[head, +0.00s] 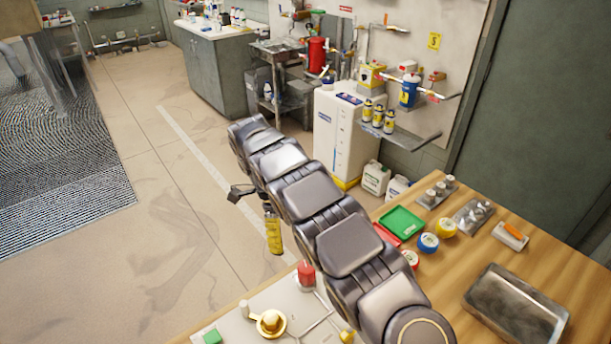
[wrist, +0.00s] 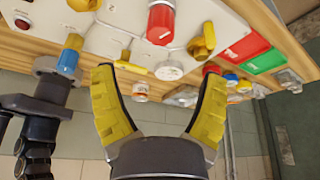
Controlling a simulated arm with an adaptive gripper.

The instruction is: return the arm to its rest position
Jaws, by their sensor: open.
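My arm stretches from the bottom right of the head view up and left over the floor beyond the workbench (head: 480,262). My gripper (wrist: 157,78) shows in the wrist view with its two yellow fingers spread wide and nothing between them. In the head view only a yellow finger shows below the arm; the rest of the gripper is mostly hidden. Past the fingertips, the wrist view shows a pale valve panel (wrist: 110,22) with a red knob (wrist: 160,24) and a yellow handle (wrist: 203,42). I cannot tell any contact with the panel.
On the bench are a green tray (head: 401,221), tape rolls such as a blue one (head: 428,243), and a metal tray (head: 515,305). A white tank (head: 337,135) and a shelf with yellow cans (head: 378,117) stand behind. The floor (head: 150,230) at left is clear.

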